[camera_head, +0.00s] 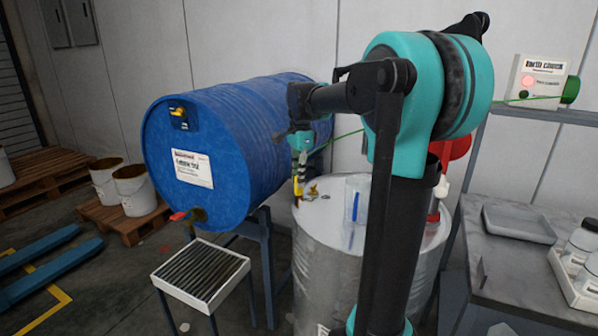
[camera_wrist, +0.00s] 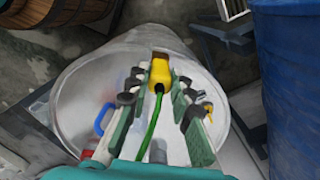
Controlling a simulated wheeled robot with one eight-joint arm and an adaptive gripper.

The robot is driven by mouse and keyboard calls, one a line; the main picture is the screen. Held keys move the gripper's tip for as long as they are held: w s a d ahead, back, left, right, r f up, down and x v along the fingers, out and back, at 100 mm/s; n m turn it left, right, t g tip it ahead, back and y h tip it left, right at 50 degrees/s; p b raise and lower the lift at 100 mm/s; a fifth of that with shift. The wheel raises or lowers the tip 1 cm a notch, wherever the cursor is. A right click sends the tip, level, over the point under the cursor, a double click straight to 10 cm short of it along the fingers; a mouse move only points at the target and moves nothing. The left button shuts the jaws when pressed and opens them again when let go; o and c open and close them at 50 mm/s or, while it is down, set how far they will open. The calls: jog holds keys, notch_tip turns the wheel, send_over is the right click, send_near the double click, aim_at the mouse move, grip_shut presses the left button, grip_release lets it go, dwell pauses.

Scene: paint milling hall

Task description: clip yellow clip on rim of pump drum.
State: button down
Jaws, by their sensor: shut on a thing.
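The yellow clip (camera_head: 298,187) is held in my gripper (camera_head: 300,150), close to the left part of the silver pump drum's top. In the wrist view the yellow clip (camera_wrist: 160,74) sits between the two fingertips (camera_wrist: 160,87), with its brownish jaw end pointing away from me near the drum's rim. The pump drum (camera_head: 312,262) stands upright; it also shows in the wrist view (camera_wrist: 105,68). A green cable (camera_wrist: 153,125) runs back from the clip. I cannot tell whether the clip touches the rim or whether its jaws straddle it.
A blue drum (camera_head: 255,120) lies on a stand left of the pump drum. A grated tray (camera_head: 200,272) stands in front of it. An earth check box (camera_head: 538,82) is on a shelf at right, above a bench (camera_head: 500,275). Fittings stand on the drum lid.

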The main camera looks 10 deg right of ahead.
aim_at(299, 193)
jog(key=shift+f, duration=2.2)
jog(key=shift+f, duration=0.15)
jog(key=shift+f, duration=0.55)
jog(key=shift+f, duration=2.05)
jog(key=c, duration=1.3)
grip_release()
jog(key=shift+o, duration=0.2)
